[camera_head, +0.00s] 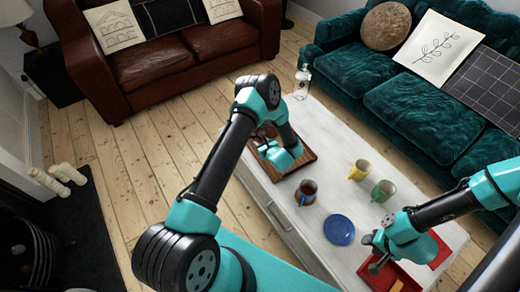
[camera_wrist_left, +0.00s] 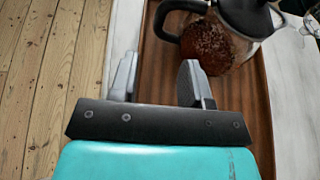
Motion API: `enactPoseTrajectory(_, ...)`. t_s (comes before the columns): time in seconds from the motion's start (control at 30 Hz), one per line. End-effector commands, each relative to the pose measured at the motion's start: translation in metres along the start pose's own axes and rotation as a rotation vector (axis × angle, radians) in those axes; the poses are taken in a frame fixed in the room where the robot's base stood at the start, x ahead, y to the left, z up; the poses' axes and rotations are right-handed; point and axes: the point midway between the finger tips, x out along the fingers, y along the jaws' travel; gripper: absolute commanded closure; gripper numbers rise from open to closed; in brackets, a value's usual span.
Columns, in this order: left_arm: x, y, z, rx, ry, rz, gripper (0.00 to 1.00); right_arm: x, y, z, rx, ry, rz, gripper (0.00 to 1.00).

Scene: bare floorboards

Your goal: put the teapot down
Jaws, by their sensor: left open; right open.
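The teapot (camera_wrist_left: 240,22) has a black lid and handle and a clear body with dark reddish-brown contents. It stands on the wooden tray (camera_wrist_left: 245,110), at the top of the left wrist view and partly cut off. In the head view my left arm mostly hides it, while the tray (camera_head: 308,156) shows at the table's far end. My left gripper (camera_wrist_left: 158,75) is open over the tray's left edge, its fingers apart and empty, just short of the teapot's handle. My right gripper (camera_head: 374,252) is open above the red tray (camera_head: 446,246).
On the white table (camera_head: 325,125) stand a dark mug (camera_head: 306,190), a yellow mug (camera_head: 358,170), a green mug (camera_head: 383,191) and a blue plate (camera_head: 339,230). A clear bottle (camera_head: 302,82) stands at the far end. A teal sofa (camera_head: 410,105) borders the right side.

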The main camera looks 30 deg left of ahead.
Motion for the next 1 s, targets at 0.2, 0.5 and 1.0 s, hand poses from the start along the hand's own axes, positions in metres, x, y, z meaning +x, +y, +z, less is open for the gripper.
enactPoseTrajectory(0.2, -0.003, 0.000, 0.000, 0.180, 0.048, -0.068, 0.57, 0.000, 0.000, 0.000, 0.000, 0.000, 0.000, 0.57)
enactPoseTrajectory(0.5, -0.026, 0.004, -0.004, 0.818, 0.141, -0.357, 0.57, 0.000, 0.000, 0.000, 0.000, 0.000, 0.000, 0.57)
enactPoseTrajectory(1.0, -0.103, 0.042, -0.016, 1.909, -0.048, -1.041, 0.57, 0.000, 0.000, 0.000, 0.000, 0.000, 0.000, 0.57)
